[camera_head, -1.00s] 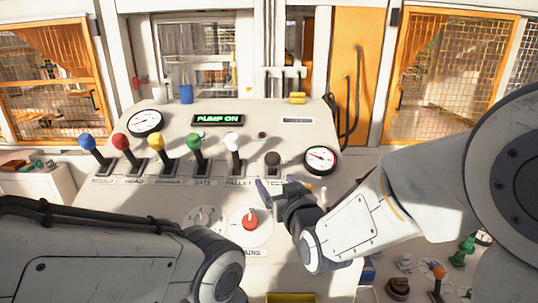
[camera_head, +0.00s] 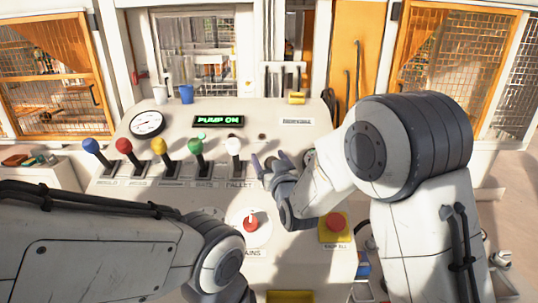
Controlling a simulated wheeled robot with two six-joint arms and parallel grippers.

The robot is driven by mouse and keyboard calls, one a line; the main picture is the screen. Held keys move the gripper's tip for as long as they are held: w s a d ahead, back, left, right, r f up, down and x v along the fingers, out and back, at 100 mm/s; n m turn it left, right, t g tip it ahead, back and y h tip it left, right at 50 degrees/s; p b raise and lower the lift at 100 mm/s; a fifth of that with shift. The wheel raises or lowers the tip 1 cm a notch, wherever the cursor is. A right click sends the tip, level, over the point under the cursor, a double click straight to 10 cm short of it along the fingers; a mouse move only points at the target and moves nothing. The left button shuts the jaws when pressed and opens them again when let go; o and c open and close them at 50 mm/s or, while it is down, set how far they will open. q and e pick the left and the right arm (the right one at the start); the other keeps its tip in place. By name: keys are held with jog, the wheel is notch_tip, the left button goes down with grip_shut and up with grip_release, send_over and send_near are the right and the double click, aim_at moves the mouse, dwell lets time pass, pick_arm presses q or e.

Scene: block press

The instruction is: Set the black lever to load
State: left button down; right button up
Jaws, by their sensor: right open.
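The black lever stands at the right end of the lever row on the sloped white panel (camera_head: 150,205), but my right gripper now covers it and its setting cannot be read. My right gripper (camera_head: 270,162) is open, with its dark fingers spread at the lever's place, just right of the white-knobbed lever (camera_head: 233,145). Whether the fingers touch the black lever cannot be told. My left arm crosses the lower left, and its gripper is out of view.
Levers with blue (camera_head: 91,146), red (camera_head: 124,146), yellow (camera_head: 159,146) and green (camera_head: 195,147) knobs stand to the left. A red dial (camera_head: 250,223) and a red button on a yellow plate (camera_head: 335,228) lie below. The display (camera_head: 218,121) reads PUMP ON.

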jog(key=shift+c, duration=0.2)
grip_shut()
jog(key=shift+w+r, duration=0.1)
